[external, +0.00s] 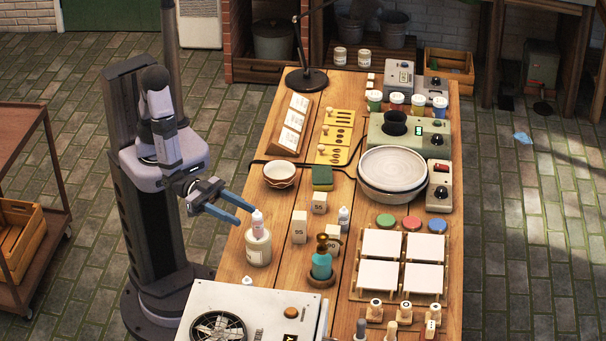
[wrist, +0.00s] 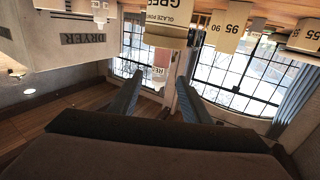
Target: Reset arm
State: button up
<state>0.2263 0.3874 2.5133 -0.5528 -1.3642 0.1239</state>
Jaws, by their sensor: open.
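My gripper (external: 245,214) is open and empty, off the left edge of the wooden table, with its blue fingers reaching toward the table. It also shows in the wrist view (wrist: 160,80), where the scene appears upside down. The jar (wrist: 165,28) carries glaze powder lettering.
The dryer (external: 250,310) with a fan stands at the front left. The floor between my base and the table is clear.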

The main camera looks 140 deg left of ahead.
jog(key=shift+v, duration=0.8)
jog(key=s+d+f+m+g+h+p, duration=0.2)
jog(key=s+d+g+h+p, duration=0.4)
jog(key=g+p, duration=0.35)
jog(key=s+a+r+g+p, duration=0.1)
jog(key=s+g+p, duration=0.1)
jog(key=s, duration=0.4)
jog(key=s+a+r+m+g+p, duration=0.1)
jog(key=s+a+r+g+p, duration=0.1)
jog(key=s, duration=0.4)
jog(key=s+a+r+g+p, duration=0.1)
jog(key=s+r+g+p, duration=0.1)
jog(key=s, duration=0.4)
jog(key=shift+s+a+m+g+p, duration=0.2)
jog(key=shift+s+m+g+p, duration=0.15)
jog(key=shift+g, duration=0.5)
